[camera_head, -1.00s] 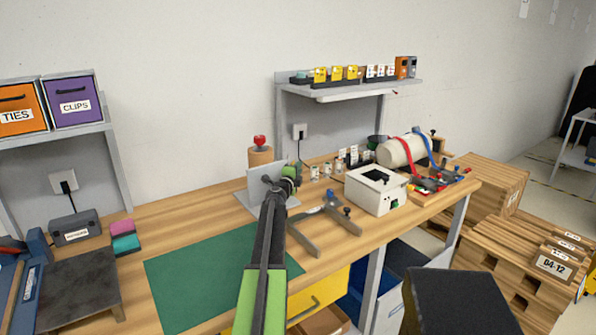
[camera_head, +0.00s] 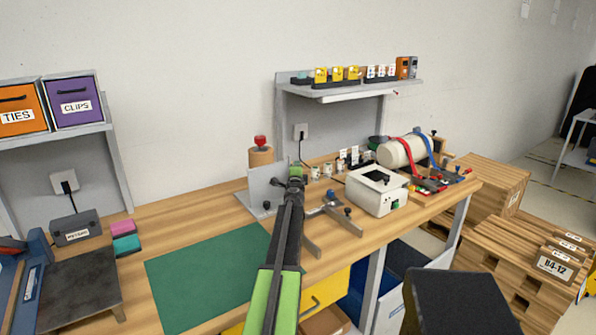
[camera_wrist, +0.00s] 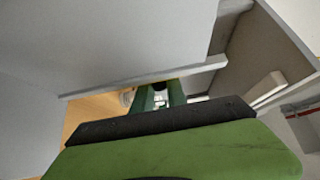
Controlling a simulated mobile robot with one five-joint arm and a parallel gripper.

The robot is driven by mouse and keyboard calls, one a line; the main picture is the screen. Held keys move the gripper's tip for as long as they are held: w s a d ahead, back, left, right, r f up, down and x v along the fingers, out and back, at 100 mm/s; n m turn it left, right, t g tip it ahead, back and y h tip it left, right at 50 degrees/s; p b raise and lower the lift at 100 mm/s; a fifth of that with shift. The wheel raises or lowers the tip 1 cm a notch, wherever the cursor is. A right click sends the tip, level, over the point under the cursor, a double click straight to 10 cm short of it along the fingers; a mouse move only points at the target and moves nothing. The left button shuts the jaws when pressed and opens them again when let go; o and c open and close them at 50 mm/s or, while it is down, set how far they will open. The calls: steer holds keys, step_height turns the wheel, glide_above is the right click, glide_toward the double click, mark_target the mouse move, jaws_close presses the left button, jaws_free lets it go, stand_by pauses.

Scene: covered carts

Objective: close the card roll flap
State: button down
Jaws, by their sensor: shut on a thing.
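A grey upright panel, which I take for the card roll flap (camera_head: 267,184), stands on a grey base on the bench. The brown card roll (camera_head: 261,156) with a red knob shows behind it. My gripper (camera_head: 296,178) is at the panel's right edge, with its jaws shut on it. In the wrist view, large grey panel faces (camera_wrist: 100,35) fill the upper left, and a pale grey edge strip crosses just above the green fingers (camera_wrist: 160,95). The exact contact between fingers and panel is hidden.
A white box (camera_head: 375,200) and grey clamp-like bars (camera_head: 343,220) stand right of my gripper. A tank with red and blue straps (camera_head: 400,152) is farther right. A shelf (camera_head: 350,90) hangs above. The green mat (camera_head: 205,275) at the left front is clear.

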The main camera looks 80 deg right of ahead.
steer(key=shift+w+d+n+t+y, duration=0.1)
steer(key=shift+w+n+t+y, duration=0.25)
steer(key=shift+n+t+y, duration=0.75)
steer(key=shift+w+d+n+t+y, duration=0.1)
steer(key=shift+w+n+t+y, duration=0.3)
steer(key=shift+n+t, duration=1.4)
steer(key=shift+w+d+n+t+y, duration=0.1)
steer(key=shift+w+n+t+y, duration=0.45)
steer(key=shift+t, duration=1.65)
steer(key=shift+s+n+t+y, duration=0.2)
steer(key=shift+n+t+y, duration=0.15)
steer(key=shift+y, duration=0.1)
steer(key=c, duration=1.4)
jaws_free()
steer(key=shift+o, duration=0.2)
steer(key=v, duration=1.2)
steer(key=shift+a+r, duration=0.1)
